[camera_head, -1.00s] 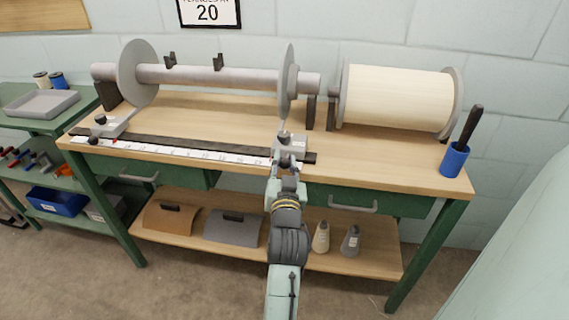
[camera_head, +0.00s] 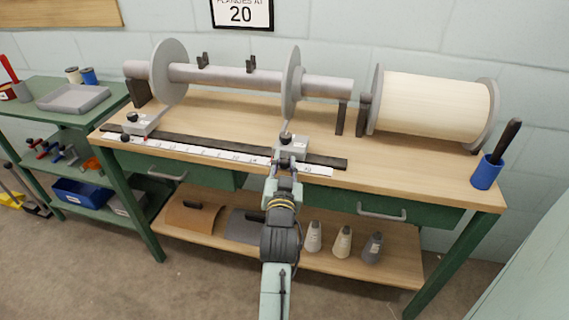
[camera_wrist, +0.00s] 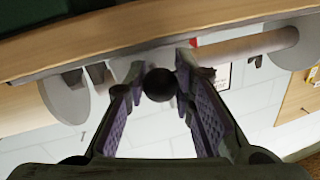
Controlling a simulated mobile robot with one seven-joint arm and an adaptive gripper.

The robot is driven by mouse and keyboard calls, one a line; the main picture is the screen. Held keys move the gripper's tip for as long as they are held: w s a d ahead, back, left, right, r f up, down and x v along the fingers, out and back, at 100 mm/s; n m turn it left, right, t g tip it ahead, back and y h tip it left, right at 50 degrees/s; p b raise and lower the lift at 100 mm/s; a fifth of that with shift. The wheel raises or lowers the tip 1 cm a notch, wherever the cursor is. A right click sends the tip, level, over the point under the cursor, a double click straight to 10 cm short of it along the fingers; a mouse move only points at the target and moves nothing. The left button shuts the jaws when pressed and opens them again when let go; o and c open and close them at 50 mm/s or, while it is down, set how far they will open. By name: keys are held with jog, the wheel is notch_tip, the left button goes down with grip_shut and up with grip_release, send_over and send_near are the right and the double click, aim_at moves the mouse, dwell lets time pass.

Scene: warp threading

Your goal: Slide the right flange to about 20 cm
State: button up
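The right flange (camera_head: 291,80), a grey disc, stands upright on the grey roller (camera_head: 325,88), well right of the left flange (camera_head: 168,72). Below it, a grey slide block (camera_head: 294,146) sits on the dark rail beside the white ruler (camera_head: 205,150); its small figures are hard to read. My gripper (camera_head: 286,166) is at this block. In the wrist view, a round black knob (camera_wrist: 160,85) lies between the purple-padded fingertips of my gripper (camera_wrist: 160,80), which look closed against both sides. The sign (camera_head: 242,13) reads 20.
A cream thread spool (camera_head: 432,105) stands to the right of the roller. A blue cup (camera_head: 486,172) with a dark-handled tool is at the bench's right end. A left slide block (camera_head: 140,123) sits at the rail's left end. The rail between the blocks looks clear.

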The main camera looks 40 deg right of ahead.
jog(key=o, duration=0.5)
jog(key=v, duration=0.7)
jog(key=shift+s+a, duration=0.15)
jog(key=shift+s, duration=0.05)
dwell(0.4)
